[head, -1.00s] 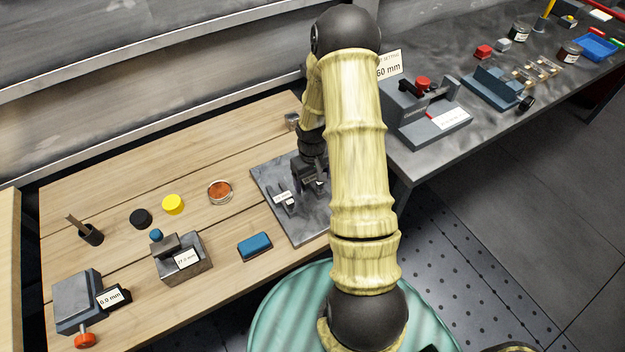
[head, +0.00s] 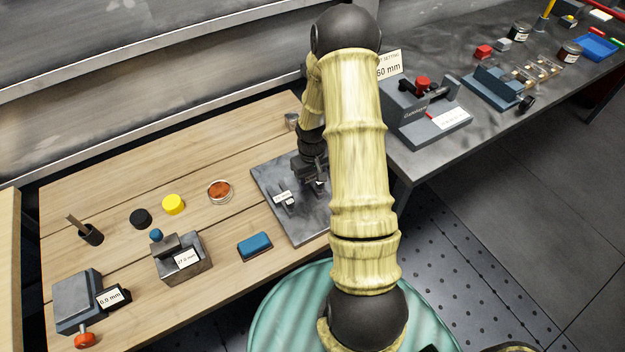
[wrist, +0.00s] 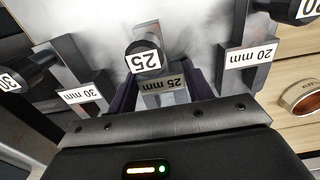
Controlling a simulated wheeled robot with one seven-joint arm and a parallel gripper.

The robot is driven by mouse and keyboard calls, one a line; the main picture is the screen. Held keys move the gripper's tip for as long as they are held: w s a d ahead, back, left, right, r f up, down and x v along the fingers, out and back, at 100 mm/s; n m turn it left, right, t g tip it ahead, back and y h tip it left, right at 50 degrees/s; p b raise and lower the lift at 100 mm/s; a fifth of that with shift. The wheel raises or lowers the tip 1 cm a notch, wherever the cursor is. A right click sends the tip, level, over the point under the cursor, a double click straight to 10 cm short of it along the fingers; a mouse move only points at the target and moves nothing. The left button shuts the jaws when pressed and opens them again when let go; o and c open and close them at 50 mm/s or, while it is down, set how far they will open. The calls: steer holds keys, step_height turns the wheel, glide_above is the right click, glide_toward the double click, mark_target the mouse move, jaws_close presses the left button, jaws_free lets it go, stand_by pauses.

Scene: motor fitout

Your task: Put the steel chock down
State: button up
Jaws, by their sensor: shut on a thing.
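My gripper (wrist: 160,88) is shut on the steel chock marked 25 mm (wrist: 165,98), which has a dark round knob labelled 25. The chock sits between the two dark fingers, over the grey steel plate (wrist: 185,20). I cannot tell whether its underside touches the plate. A 30 mm chock (wrist: 80,92) stands left of it and a 20 mm chock (wrist: 245,60) right of it in the wrist view. In the head view, my gripper (head: 312,180) is at the plate (head: 303,228), partly hidden by my arm, and the held chock is hardly visible.
The wooden bench left of the plate holds a blue block (head: 254,245), a copper-coloured coil dish (head: 219,191), a yellow disc (head: 173,204), a black disc (head: 140,218) and a labelled steel block (head: 182,260). A grey fixture (head: 425,115) stands on the dark bench at right.

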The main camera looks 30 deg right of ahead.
mark_target(312, 179)
step_height(312, 179, up, 10)
steer(key=shift+b, duration=0.4)
stand_by(0.9)
